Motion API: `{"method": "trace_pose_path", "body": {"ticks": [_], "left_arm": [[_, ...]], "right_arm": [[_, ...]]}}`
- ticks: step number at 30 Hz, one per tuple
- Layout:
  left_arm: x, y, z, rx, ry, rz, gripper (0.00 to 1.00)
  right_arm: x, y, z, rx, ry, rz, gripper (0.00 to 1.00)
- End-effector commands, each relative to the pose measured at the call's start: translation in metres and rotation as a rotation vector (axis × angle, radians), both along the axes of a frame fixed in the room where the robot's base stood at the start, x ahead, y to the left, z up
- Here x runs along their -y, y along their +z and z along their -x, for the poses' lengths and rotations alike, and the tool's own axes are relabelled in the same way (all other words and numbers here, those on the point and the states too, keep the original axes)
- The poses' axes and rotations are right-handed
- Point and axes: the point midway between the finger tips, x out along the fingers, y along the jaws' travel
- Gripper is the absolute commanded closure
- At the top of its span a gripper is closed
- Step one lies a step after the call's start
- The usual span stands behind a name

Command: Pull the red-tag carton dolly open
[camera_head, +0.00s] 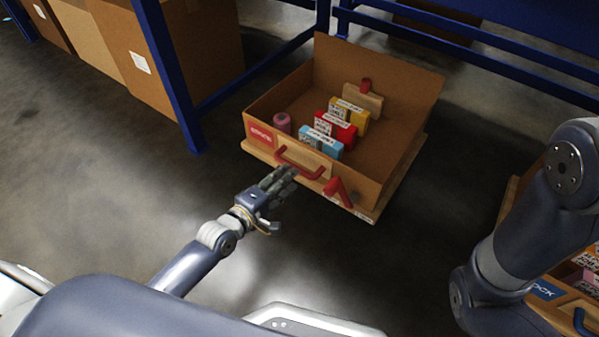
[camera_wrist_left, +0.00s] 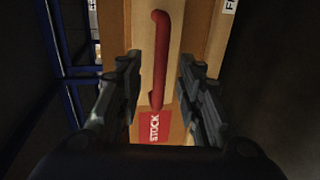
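The red-tag carton dolly (camera_head: 378,206) is an open cardboard carton on a low base, standing on the floor out in front of the blue rack. A red stock label (camera_head: 259,135) and a red bar handle (camera_head: 300,163) are on its near face. My left gripper (camera_head: 284,180) is just in front of the handle. In the left wrist view its fingers (camera_wrist_left: 158,95) are apart, with the red handle (camera_wrist_left: 159,50) showing between them, not gripped. My right gripper is out of view.
The carton holds small boxes (camera_head: 349,118) and a pink can (camera_head: 282,123). A blue rack post (camera_head: 170,75) stands left of it, with large cartons (camera_head: 190,50) behind. Another carton with a blue label (camera_head: 545,290) is at the lower right, partly behind my right arm. Floor in front is clear.

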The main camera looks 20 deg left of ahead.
Motion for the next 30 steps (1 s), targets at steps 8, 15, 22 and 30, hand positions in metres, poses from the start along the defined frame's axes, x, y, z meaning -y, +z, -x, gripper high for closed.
{"method": "trace_pose_path", "body": {"ticks": [8,15,22,30], "left_arm": [[0.016,-0.014,-0.043,0.001,0.0,-0.001,0.66],[0.02,-0.014,-0.055,-0.001,0.0,-0.001,0.66],[0.02,-0.013,-0.055,-0.002,0.0,-0.002,0.66],[0.02,-0.013,-0.055,-0.001,0.0,-0.003,1.0]], "right_arm": [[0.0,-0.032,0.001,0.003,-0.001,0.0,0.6],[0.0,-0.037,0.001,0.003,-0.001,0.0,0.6],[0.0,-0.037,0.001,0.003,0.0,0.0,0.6],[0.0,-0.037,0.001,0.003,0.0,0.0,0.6]]}}
